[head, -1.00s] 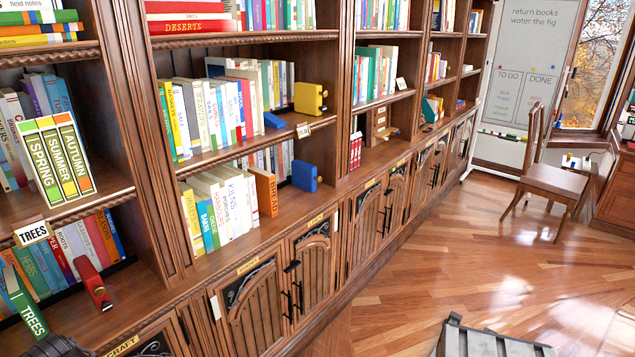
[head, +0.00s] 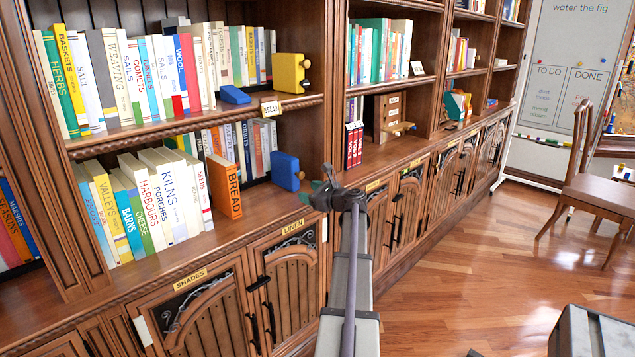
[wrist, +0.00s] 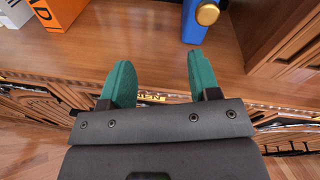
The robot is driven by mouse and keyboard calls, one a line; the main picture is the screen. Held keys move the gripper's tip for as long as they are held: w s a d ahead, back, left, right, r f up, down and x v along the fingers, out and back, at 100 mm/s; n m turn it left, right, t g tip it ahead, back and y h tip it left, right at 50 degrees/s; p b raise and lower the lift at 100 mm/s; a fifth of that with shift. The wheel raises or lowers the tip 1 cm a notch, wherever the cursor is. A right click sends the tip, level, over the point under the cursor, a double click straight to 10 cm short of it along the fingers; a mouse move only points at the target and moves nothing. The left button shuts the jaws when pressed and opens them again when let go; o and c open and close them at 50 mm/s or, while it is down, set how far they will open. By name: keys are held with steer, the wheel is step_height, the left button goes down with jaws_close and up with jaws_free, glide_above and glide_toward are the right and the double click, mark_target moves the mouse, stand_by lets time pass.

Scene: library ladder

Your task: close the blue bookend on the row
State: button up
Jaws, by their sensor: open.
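The blue bookend (head: 287,171) stands upright on the lower shelf, right of the row of books (head: 160,195). A gap of bare shelf separates it from the orange BREAD book (head: 224,187) at the row's right end. My gripper (head: 326,189) is just right of the bookend in the head view, near the shelf's front edge. In the wrist view my gripper (wrist: 160,82) shows two green fingers spread apart with nothing between them. There the blue bookend (wrist: 203,22) with its brass knob is beyond the right finger, apart from it.
A yellow bookend (head: 291,73) and a small blue wedge (head: 235,95) are on the shelf above. That shelf's edge (head: 200,128) overhangs the lower row. A wooden drawer box (head: 390,117) and red volumes (head: 354,146) stand to the right. Bare shelf (head: 255,206) lies before the bookend.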

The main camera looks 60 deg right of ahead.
mark_target(302, 175)
steer(key=s+d+r+m+t+h, duration=0.1)
steer(key=s+d+r+m+h, duration=0.1)
steer(key=d+m, duration=0.25)
steer(key=w, duration=0.3)
steer(key=w+d, duration=0.1)
steer(key=w, duration=0.3)
steer(key=w+d, duration=0.1)
steer(key=w, duration=0.3)
steer(key=shift+f, duration=0.2)
steer(key=shift+c, duration=0.2)
steer(key=shift+s, duration=0.1)
jaws_close()
